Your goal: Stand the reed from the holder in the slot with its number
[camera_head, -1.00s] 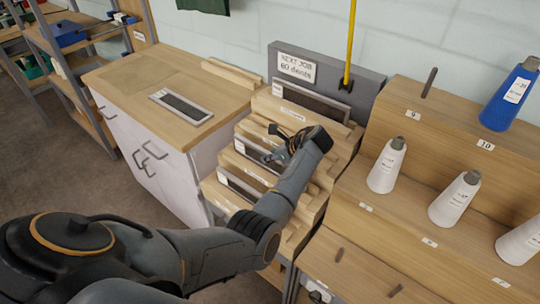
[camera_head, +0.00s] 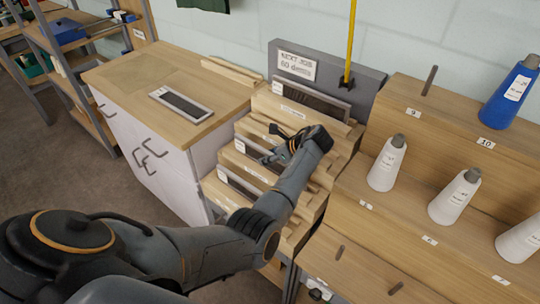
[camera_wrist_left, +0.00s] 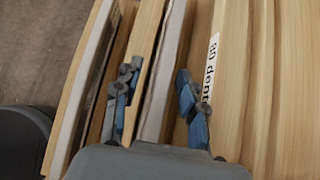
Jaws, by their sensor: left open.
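The stepped wooden rack (camera_head: 217,194) holds several upright reeds in its slots. My left gripper (camera_head: 275,154) is over the rack's middle steps with its fingers pointing down. In the left wrist view the left gripper (camera_wrist_left: 157,95) is open, its two fingers on either side of a pale-edged reed (camera_wrist_left: 166,75) standing in a slot. A label reading about "80 dent" (camera_wrist_left: 211,62) is right of the fingers. The sign (camera_head: 297,65) reads "NEXT JOB 60 dents" on a grey board, with a dark reed (camera_head: 313,101) in front of it. My right gripper is not in view.
Another framed reed (camera_head: 181,104) lies flat on the cabinet top (camera_head: 120,82) at left. At right, a stepped wooden stand (camera_head: 385,222) carries white cones (camera_head: 386,165) and a blue one (camera_head: 510,95). A yellow rod (camera_head: 350,40) rises behind the rack.

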